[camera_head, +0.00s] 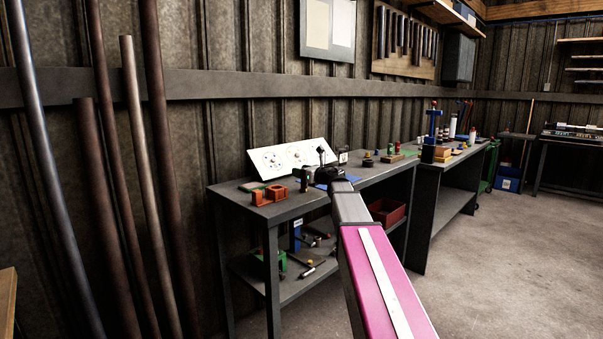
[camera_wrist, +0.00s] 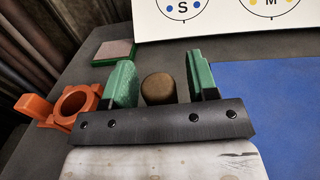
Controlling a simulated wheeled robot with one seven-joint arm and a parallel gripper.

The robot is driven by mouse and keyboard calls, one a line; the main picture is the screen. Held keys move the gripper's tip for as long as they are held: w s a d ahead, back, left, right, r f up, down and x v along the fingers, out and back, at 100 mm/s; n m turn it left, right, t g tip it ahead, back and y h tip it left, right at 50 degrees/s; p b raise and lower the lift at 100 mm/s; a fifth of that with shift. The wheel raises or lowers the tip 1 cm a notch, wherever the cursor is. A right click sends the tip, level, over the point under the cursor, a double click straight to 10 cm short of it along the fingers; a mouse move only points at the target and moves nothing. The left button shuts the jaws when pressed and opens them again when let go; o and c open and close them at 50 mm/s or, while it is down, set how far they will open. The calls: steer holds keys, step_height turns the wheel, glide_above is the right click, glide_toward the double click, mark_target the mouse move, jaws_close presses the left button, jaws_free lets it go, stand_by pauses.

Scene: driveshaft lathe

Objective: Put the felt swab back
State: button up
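In the wrist view my gripper (camera_wrist: 158,70) has two green fingers spread apart over the grey bench. A brown, round-topped thing (camera_wrist: 158,89) shows between them, close to the left finger and with a gap to the right finger. It may be the felt swab; its lower part is hidden behind the dark gripper bar. An orange holder with a ring (camera_wrist: 76,103) stands left of the fingers; its ring looks empty. In the head view my gripper (camera_head: 309,177) is small and dark over the bench's near end, right of the orange holder (camera_head: 275,193).
A pink-topped pad with a green edge (camera_wrist: 114,53) lies behind the left finger. A blue mat (camera_wrist: 265,105) lies to the right. A white board with coloured dots (camera_wrist: 225,18) stands at the back. A red bin (camera_head: 387,212) and loose tools are under the bench (camera_head: 225,193).

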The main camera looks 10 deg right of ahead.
steer(key=v, duration=1.2)
steer(key=shift+d, duration=0.1)
